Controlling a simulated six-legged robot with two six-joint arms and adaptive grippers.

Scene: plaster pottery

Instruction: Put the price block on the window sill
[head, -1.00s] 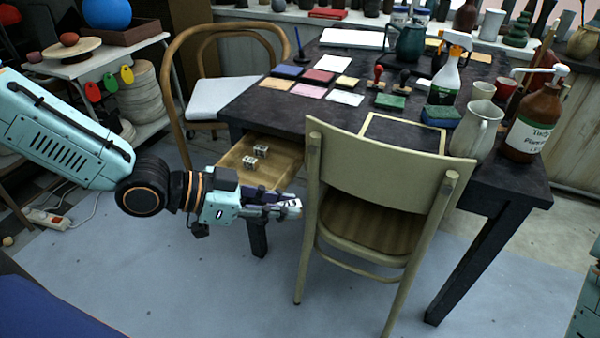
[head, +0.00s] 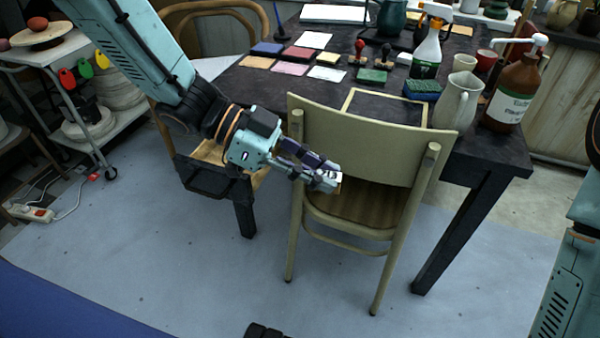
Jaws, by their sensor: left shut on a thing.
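My left gripper (head: 325,180) is shut on the price block (head: 331,176), a small white block with dark marks. It holds the block at its fingertips, in the air in front of the wooden chair's back. The fingers hide part of the block. A pale ledge (head: 488,13) with pots runs along the top edge behind the table; I cannot tell for sure that it is the window sill. My right gripper is out of view; only part of that arm shows at the right edge.
The wooden chair (head: 372,138) stands against the dark table (head: 300,92). The table carries colored pads, stamps, a spray bottle (head: 428,55), a cream jug (head: 458,102) and a brown pump bottle (head: 515,90). An open drawer (head: 208,152) sits partly behind my left arm.

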